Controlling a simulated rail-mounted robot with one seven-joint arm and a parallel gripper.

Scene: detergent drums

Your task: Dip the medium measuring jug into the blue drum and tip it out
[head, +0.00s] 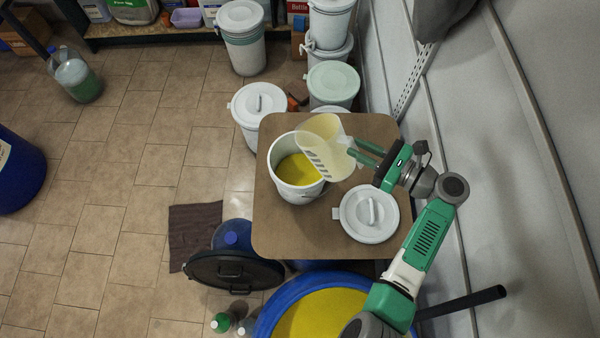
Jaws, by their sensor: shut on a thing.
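A translucent measuring jug (330,150) is held tilted over a white bucket on the brown table. My gripper (362,153) is shut on the jug from the right, around its handle side. The jug has dark stripe markings and looks yellowish inside; how much liquid it holds I cannot tell. The white bucket (283,152) is open and holds yellow liquid (298,170). The blue drum (262,325) stands open at the bottom of the view, with yellow liquid (320,315) in it. My arm hides part of this drum's right side.
The brown table (285,238) also carries a white lid (370,214). A black lid (215,270) stands by the blue drum. Several white buckets (245,50) stand behind the table. A wall (520,150) bounds the right side. The tiled floor at left is mostly clear.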

